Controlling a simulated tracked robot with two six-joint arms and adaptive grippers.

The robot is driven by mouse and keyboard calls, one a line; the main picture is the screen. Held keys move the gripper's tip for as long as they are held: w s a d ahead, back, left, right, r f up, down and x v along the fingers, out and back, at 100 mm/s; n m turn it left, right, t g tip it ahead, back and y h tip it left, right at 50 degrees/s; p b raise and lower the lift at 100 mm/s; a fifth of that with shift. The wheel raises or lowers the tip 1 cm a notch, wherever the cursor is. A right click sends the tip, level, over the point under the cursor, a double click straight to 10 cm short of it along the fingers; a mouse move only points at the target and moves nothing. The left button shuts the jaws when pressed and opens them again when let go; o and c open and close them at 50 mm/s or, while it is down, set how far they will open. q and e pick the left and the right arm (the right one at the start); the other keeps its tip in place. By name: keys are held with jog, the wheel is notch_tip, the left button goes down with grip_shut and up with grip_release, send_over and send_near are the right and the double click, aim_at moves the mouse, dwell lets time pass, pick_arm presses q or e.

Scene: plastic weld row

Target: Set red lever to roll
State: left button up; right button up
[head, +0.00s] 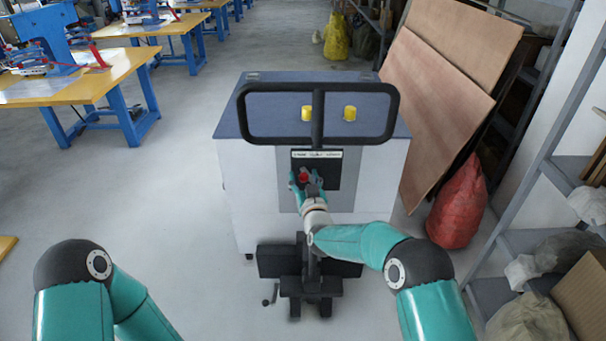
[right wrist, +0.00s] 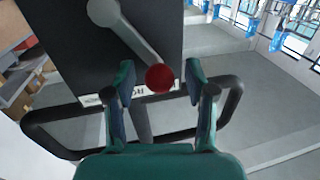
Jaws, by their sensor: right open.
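The red lever's round knob (head: 305,176) shows at the black panel (head: 332,172) on the front of a white cabinet. In the right wrist view the red knob (right wrist: 160,78) sits at the end of a grey lever arm (right wrist: 130,40), which runs slantwise from a round grey pivot. My right gripper (head: 303,179) is at the panel; in its wrist view its teal fingers (right wrist: 160,80) are apart, one on each side of the knob, with gaps visible. A white label strip (head: 317,154) runs along the panel edge; its words are too small to read. My left gripper is out of frame.
A black looped handlebar (head: 318,112) stands before the cabinet's blue top (head: 260,90), which carries two yellow buttons (head: 307,114). A red sack (head: 457,205), boards and a metal shelf are at right. Yellow-topped workbenches (head: 75,80) stand back left.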

jog(key=shift+w, duration=0.4)
